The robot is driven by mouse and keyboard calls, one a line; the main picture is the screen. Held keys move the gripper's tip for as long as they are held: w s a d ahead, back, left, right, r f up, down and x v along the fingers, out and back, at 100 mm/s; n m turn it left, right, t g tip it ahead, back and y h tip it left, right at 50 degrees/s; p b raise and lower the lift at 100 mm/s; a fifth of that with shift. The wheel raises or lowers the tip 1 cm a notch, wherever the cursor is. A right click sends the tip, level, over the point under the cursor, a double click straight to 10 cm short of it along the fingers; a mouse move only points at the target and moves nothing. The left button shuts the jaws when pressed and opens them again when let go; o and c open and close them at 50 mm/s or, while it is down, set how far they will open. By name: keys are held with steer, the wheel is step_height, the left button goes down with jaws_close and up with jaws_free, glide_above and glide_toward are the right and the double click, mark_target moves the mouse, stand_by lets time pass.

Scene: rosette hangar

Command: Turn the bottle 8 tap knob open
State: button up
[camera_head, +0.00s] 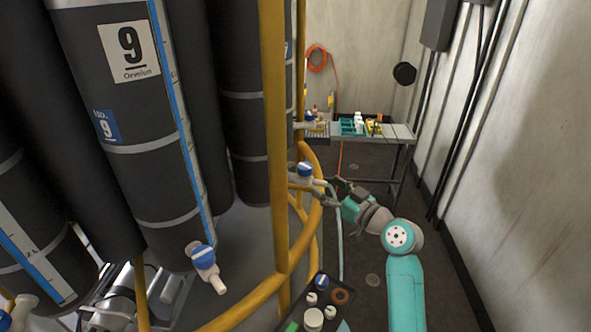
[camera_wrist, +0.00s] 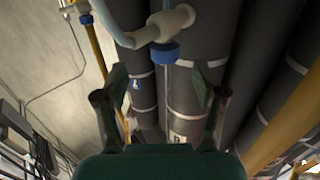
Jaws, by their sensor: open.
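A tap with a blue knob (camera_head: 305,169) and cream body stands beyond the yellow post, close to my gripper (camera_head: 326,190). In the wrist view a blue knob (camera_wrist: 165,53) on a cream tap body (camera_wrist: 168,22) lies above the gap between the fingertips of my gripper (camera_wrist: 160,82). Dark bottles (camera_wrist: 185,98) stand behind; a white label (camera_wrist: 178,138) there is too small to read, so I cannot confirm number 8.
Bottle 9 (camera_head: 120,110) and its blue-knobbed tap (camera_head: 203,258) are at left. A yellow post (camera_head: 276,130) and curved yellow rail (camera_head: 240,307) stand near the arm. A pale hose (camera_head: 339,245) hangs below the gripper. A bench (camera_head: 398,132) with small items is behind; the wall is right.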

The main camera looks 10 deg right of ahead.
mark_target(310, 172)
steer(key=shift+t, duration=0.3)
steer(key=x, duration=0.6)
steer(key=r+x, duration=0.1)
steer(key=x, duration=0.2)
steer(key=shift+w+a+r, duration=0.1)
steer(key=shift+a+r, duration=0.05)
steer(key=shift+a, duration=0.3)
steer(key=shift+c, duration=0.2)
steer(key=c, duration=1.1)
